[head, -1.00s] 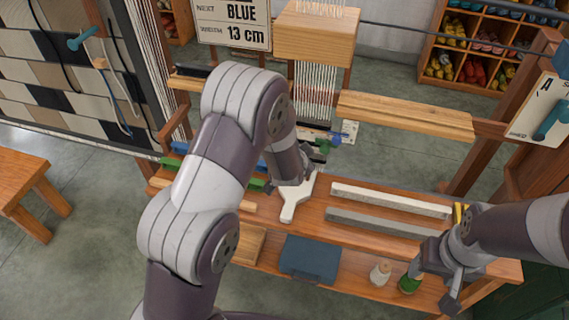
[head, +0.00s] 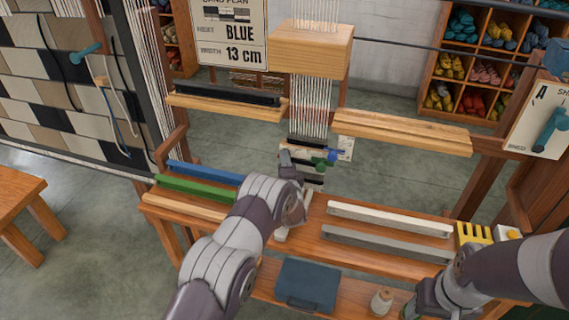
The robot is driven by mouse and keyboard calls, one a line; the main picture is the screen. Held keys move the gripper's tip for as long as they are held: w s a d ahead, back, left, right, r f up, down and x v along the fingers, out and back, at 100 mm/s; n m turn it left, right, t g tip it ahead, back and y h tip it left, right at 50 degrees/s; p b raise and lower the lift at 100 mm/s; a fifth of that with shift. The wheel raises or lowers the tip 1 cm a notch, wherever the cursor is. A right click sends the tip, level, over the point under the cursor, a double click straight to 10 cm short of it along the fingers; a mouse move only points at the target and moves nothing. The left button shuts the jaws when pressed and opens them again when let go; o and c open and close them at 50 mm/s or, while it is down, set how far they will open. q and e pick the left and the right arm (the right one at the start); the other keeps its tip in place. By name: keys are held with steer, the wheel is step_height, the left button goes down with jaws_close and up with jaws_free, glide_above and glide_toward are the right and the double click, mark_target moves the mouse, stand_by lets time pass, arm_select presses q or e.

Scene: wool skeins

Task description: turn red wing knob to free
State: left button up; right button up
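I cannot make out a red wing knob in the head view. A small loom with white hanging threads (head: 311,105) stands at the centre, with a short dark-and-light woven band below them. A green winged knob (head: 322,162) and a blue one (head: 334,154) sit beside this band. My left gripper (head: 295,180) is just left of and below these knobs, apart from them as far as I can see. Its fingers look parted and nothing shows between them. My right gripper (head: 428,298) is low at the right, partly hidden by its own arm; its opening is unclear.
The wooden bench holds white (head: 390,219) and grey (head: 385,244) bars, blue (head: 205,173) and green (head: 197,191) bars, and a yellow comb-like piece (head: 473,233). A blue box (head: 307,284) and a bottle (head: 381,301) stand on the lower shelf. A teal handle (head: 553,130) is on the right card.

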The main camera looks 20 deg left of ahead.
arm_select(q)
steer(key=shift+w+a, duration=0.1)
steer(key=shift+w, duration=0.05)
jaws_close()
steer(key=shift+r, duration=0.1)
steer(key=shift+a+r+n+g+h+b, duration=0.15)
steer(key=shift+n+g+h+b, duration=0.45)
steer(key=shift+n+h, duration=1.1)
steer(key=shift+a+r+n+g+h+b, duration=0.15)
steer(key=shift+n+g+h+b, duration=0.45)
steer(key=shift+n, duration=2.1)
steer(key=shift+a+r+n+g+h+b, duration=0.15)
steer(key=shift+n+g+h+b, duration=0.7)
steer(key=shift+n, duration=1.35)
steer(key=shift+t+h, duration=0.25)
steer(key=shift+t, duration=0.1)
